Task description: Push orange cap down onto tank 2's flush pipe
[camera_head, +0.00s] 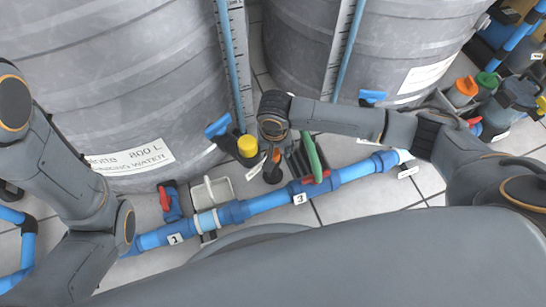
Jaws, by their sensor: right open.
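My right gripper (272,170) is open and small in view. It points down below the wrist of my right arm, between the yellow-capped fitting and the green-handled item. A small orange piece (277,155) shows right at the gripper, partly hidden; I cannot tell whether it is the cap or whether it touches the fingers. Another orange cap (466,86) sits at the right, beside a green cap (487,80). The flush pipe of tank 2 cannot be singled out. My left gripper is not in view; only left arm links show.
Two large grey tanks, left (120,70) and right (380,40), stand at the back. A blue pipe (265,203) with red-handled valves crosses in front. Tiled floor shows at right.

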